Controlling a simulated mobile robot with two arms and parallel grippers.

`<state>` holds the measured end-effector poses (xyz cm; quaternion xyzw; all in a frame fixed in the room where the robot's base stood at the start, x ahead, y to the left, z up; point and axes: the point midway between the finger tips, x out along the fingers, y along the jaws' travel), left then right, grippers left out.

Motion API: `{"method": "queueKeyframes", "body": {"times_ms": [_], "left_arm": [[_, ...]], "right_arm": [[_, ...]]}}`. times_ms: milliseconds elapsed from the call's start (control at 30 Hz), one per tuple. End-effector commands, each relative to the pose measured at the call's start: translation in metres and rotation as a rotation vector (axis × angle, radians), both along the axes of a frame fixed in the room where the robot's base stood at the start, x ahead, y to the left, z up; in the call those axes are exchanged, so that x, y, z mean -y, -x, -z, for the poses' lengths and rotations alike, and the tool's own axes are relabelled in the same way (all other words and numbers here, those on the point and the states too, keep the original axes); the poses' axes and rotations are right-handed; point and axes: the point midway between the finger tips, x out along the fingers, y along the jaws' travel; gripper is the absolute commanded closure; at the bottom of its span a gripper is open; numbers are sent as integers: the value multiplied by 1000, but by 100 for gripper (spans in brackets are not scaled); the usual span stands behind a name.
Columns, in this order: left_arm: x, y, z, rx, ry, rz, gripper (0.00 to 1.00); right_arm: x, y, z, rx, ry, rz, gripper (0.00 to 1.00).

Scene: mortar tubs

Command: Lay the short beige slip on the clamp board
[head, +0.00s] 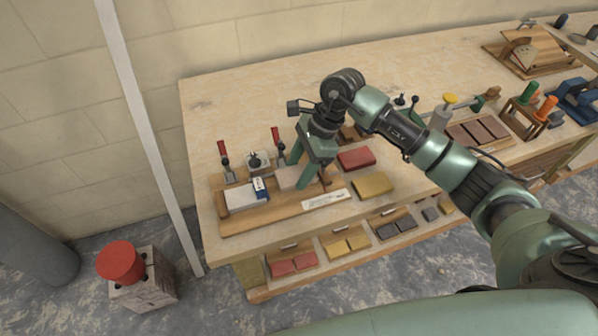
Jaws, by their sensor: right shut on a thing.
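The clamp board (262,216) is a wooden board at the left end of the bench, with red-handled clamps (224,158) along its back. My right gripper (299,168) is over the board's right part, pointing down, and is shut on a short pale beige slip (287,179). The fingers partly hide the slip. It is low over the board, and I cannot tell whether it touches it. A white and blue block (243,196) lies on the board to the left of the slip. My left gripper is not in view.
A red block (356,158) and a yellow block (372,185) lie right of the board. A white label strip (326,199) is on its front edge. Trays of slips (346,244) line the shelf below. Tools and holders (522,115) crowd the bench's right side.

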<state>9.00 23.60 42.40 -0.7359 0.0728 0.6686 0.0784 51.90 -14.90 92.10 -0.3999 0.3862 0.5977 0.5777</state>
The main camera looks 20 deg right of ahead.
Motion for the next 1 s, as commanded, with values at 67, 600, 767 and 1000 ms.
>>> {"method": "queueKeyframes", "body": {"times_ms": [67, 600, 767, 1000], "left_arm": [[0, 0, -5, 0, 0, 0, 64], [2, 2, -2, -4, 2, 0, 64], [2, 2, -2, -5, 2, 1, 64], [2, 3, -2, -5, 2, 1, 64]], "right_arm": [[-1, 1, 12, -3, -2, 2, 100], [0, 0, 25, 0, 0, -1, 27], [0, -1, 24, 2, 0, 1, 27], [0, -1, 23, 5, -1, 1, 27]]}}
